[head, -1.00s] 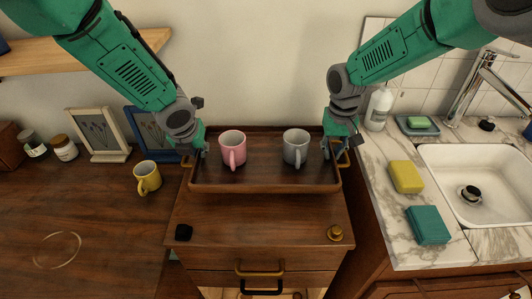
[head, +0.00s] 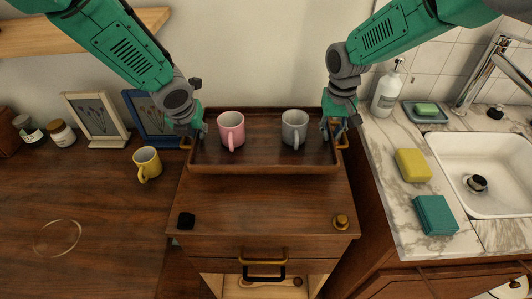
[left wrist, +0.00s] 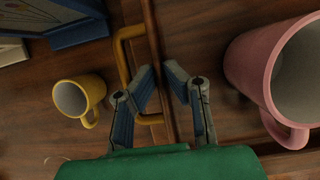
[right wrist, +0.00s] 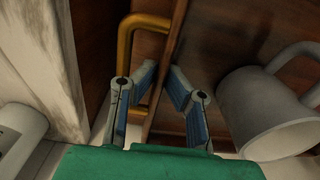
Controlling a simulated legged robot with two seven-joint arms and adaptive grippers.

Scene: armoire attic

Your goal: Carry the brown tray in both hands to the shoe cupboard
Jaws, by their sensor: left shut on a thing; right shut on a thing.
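The brown tray (head: 265,167) is level over the back of a wooden cabinet top (head: 265,205); I cannot tell whether it touches that top. A pink mug (head: 231,130) and a grey mug (head: 294,128) stand upright in it. My left gripper (head: 197,133) is shut on the tray's left side, by a brass handle (left wrist: 128,50). My right gripper (head: 333,130) is shut on the right side, by the other brass handle (right wrist: 128,50). In both wrist views the fingers straddle the tray's wall. I cannot tell which furniture is the shoe cupboard.
On the left counter are a yellow mug (head: 147,164), picture frames (head: 97,118) and jars (head: 62,133). On the right, a marble counter (head: 400,215) holds a yellow sponge (head: 413,165), a teal cloth (head: 436,215), a bottle (head: 387,92) and a sink (head: 490,170).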

